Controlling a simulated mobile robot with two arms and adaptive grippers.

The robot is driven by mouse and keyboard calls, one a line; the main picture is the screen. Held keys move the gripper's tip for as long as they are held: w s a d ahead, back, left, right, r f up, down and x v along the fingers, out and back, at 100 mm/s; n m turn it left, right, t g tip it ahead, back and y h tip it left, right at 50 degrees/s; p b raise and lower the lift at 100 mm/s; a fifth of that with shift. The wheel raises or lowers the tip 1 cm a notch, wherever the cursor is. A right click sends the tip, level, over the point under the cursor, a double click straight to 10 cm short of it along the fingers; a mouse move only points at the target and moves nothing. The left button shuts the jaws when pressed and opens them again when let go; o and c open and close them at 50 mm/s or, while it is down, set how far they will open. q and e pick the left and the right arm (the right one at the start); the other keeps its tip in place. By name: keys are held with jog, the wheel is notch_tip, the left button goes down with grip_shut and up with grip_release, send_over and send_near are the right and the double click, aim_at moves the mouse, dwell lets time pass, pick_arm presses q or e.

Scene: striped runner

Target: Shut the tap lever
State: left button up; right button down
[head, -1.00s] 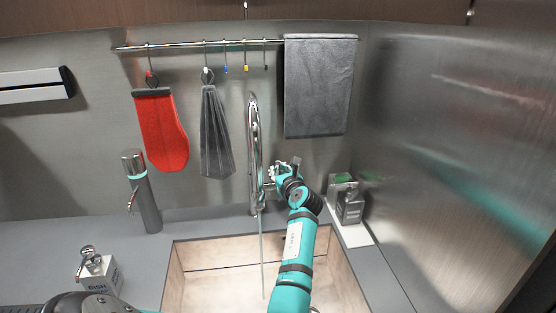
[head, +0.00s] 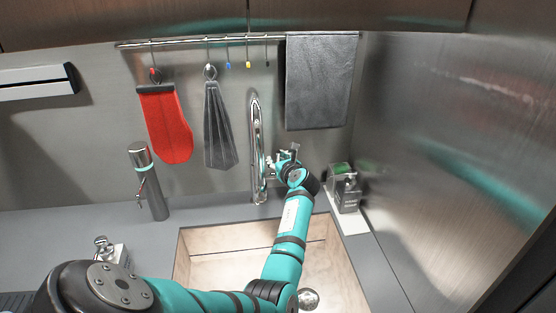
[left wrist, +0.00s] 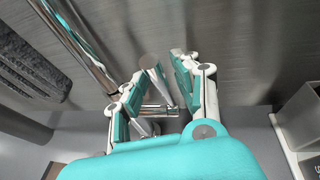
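The chrome tap (head: 256,140) stands upright behind the sink (head: 215,270), with a tall curved spout. No water stream shows below it. My left gripper (head: 286,158) is just right of the tap's body in the head view. In the left wrist view, my left gripper (left wrist: 160,72) is open, with its two teal-and-white fingers on either side of the tap lever (left wrist: 152,68). The lever is a short chrome rod, upright between the fingers, with visible space around its tip. I cannot tell whether a finger touches it. My right gripper is not in view.
A rail (head: 200,42) holds a red mitt (head: 166,125), a grey cloth (head: 218,130) and a grey towel (head: 320,85). A dispenser (head: 148,180) stands left of the sink. A caddy (head: 344,190) stands right, near the steel side wall (head: 450,150).

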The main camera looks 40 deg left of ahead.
pick_arm(q)
jog(key=shift+s+d+r, duration=0.15)
jog(key=shift+s+d, duration=0.05)
jog(key=shift+d, duration=0.35)
jog(key=v, duration=0.6)
jog(key=shift+s+d+r, duration=0.1)
jog(key=shift+s, duration=0.05)
